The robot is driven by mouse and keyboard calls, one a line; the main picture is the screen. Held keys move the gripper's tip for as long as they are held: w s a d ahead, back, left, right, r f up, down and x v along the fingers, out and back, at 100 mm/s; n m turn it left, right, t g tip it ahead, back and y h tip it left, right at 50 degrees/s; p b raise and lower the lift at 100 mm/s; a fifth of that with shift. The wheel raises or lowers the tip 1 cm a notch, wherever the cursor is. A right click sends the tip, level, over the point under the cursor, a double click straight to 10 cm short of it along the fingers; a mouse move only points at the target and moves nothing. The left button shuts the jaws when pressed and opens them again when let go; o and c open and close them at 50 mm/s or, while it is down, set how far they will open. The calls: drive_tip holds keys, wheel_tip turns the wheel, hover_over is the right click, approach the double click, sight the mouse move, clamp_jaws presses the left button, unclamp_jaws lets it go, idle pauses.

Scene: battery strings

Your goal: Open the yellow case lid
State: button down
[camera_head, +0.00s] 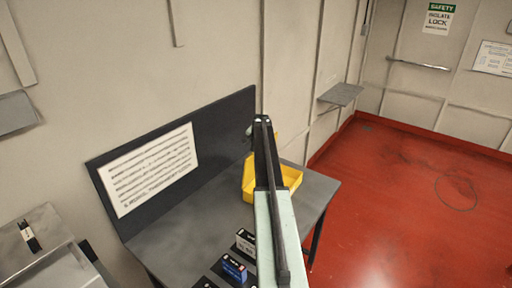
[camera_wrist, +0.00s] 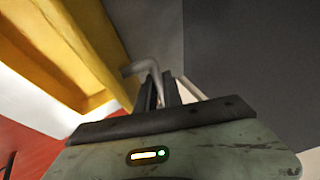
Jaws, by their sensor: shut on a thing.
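The yellow case (camera_head: 291,178) sits on the grey bench, partly hidden behind my arm. Its inside shows to the right of my arm, and a bit of yellow rises behind it. In the wrist view a yellow part of the case (camera_wrist: 70,50) slants across the upper left. My gripper (camera_wrist: 160,92) is shut on a grey bent handle (camera_wrist: 146,67) beside that yellow part. In the head view my gripper (camera_head: 262,120) is over the back of the case. The lid's exact angle cannot be told.
The bench (camera_head: 180,235) has a dark back panel with a white notice (camera_head: 150,168). Several small dark and blue blocks (camera_head: 234,268) stand at its front, left of my arm. A grey wall shelf (camera_head: 341,94) is beyond. The red floor (camera_head: 420,200) at right is mostly clear.

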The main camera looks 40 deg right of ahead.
drive_tip(key=c, duration=1.9)
unclamp_jaws()
drive_tip(key=shift+s+f, duration=0.1)
drive_tip(key=shift+o, duration=0.7)
drive_tip(key=shift+w+d+f, duration=0.15)
drive_tip(key=shift+w+f, duration=0.05)
drive_tip(key=shift+w, duration=0.05)
drive_tip(key=p+v, duration=0.6)
drive_tip(key=v, duration=0.2)
drive_tip(key=shift+w, duration=0.1)
